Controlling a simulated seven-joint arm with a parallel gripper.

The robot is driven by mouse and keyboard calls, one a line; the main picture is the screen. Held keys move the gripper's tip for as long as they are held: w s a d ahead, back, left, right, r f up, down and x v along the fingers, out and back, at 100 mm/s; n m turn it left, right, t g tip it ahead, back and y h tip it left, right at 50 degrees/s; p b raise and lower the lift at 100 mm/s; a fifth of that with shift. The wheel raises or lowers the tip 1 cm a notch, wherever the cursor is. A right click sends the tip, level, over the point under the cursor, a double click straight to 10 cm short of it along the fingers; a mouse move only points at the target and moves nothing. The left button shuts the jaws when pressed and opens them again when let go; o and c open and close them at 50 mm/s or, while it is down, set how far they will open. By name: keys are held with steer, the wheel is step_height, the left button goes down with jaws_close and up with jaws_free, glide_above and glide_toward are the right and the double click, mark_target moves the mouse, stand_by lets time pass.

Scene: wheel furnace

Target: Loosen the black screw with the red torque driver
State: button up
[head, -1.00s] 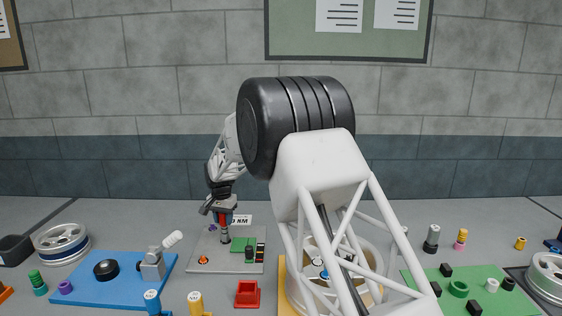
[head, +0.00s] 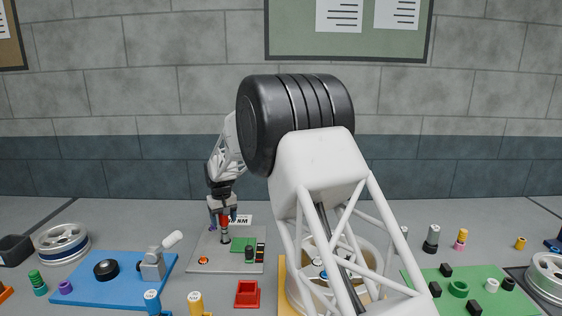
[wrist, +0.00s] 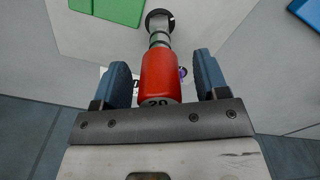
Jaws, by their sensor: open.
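The red torque driver (head: 224,222) stands upright on the grey board (head: 218,262). In the wrist view the driver (wrist: 160,77) shows a red handle marked "20" and a metal shaft running to a dark round piece (wrist: 158,19). My gripper (head: 223,212) is at the driver's upper end. In the wrist view my gripper (wrist: 162,75) is open, with one blue finger on each side of the red handle and a gap visible on both sides. I cannot make out the black screw for certain; the driver's tip hides part of that spot.
The grey board also carries a green block (head: 238,244), a black cylinder (head: 249,253), an orange-red piece (head: 203,260) and a white "NM" sign (head: 238,219). A blue board (head: 120,290) lies to the left. A red tray (head: 247,293) stands in front.

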steer(key=shift+r, duration=0.1)
steer(key=shift+r, duration=3.8)
steer(key=shift+r, duration=0.1)
steer(key=shift+s+d+r, duration=0.15)
steer(key=shift+d, duration=0.1)
steer(key=s+d+r+m, duration=0.1)
steer(key=s+d+r, duration=0.4)
steer(key=s+d, duration=0.3)
steer(key=s+d+r+m+t, duration=0.1)
steer(key=s+d+r, duration=0.3)
steer(key=s+d, duration=0.35)
steer(key=s+d+r+m, duration=0.1)
steer(key=s+d+r, duration=0.4)
steer(key=s+d, duration=0.35)
steer(key=s+d+f+m, duration=0.1)
steer(key=s+d, duration=0.4)
steer(key=s, duration=0.6)
steer(key=s+d+f+m+t, duration=0.1)
steer(key=s+d+f, duration=0.2)
steer(key=s, duration=0.9)
steer(key=s+d+f+m, duration=0.1)
steer(key=s+d+f, duration=0.1)
steer(key=s+d, duration=0.5)
steer(key=s, duration=0.4)
steer(key=shift+s+t, duration=0.3)
steer(key=shift+s, duration=0.05)
